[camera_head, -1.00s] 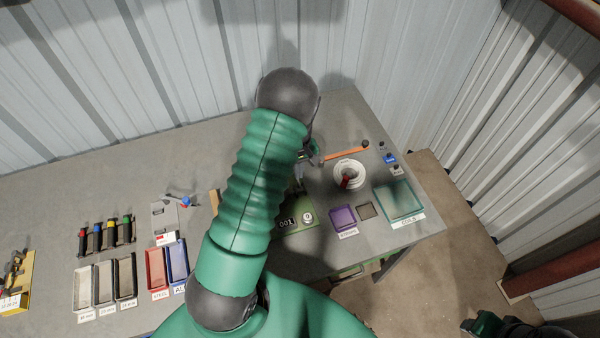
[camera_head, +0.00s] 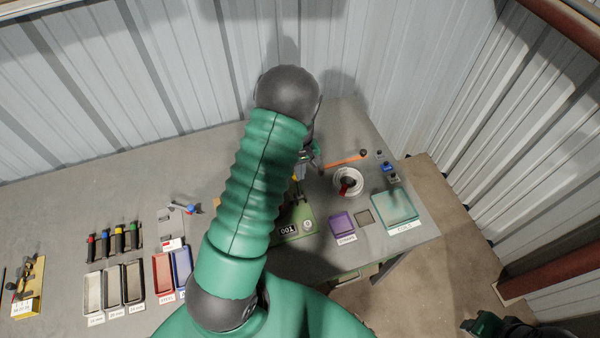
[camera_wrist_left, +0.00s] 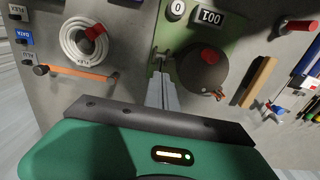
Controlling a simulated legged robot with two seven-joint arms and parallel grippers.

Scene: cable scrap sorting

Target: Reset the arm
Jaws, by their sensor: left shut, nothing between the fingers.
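My left arm (camera_head: 260,180) reaches from the bottom centre over the bench in the head view and hides part of it. My left gripper (camera_head: 298,188) is mostly behind that arm, above the green board (camera_head: 305,222). In the left wrist view, the left gripper's fingers (camera_wrist_left: 162,82) are together with nothing between them. They point at the green board, beside a dark round object with a red part (camera_wrist_left: 205,65). Whether they touch anything is unclear. A piece of my right arm shows at the bottom right corner of the head view; its fingers cannot be made out.
A white cable coil (camera_head: 348,182), an orange-handled tool (camera_head: 345,160), a purple tray (camera_head: 342,224) and a teal tray (camera_head: 394,208) are on the right. Several narrow trays, a red tray (camera_head: 163,274) and a yellow holder (camera_head: 29,288) are on the left. The bench's (camera_head: 100,195) back left is clear.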

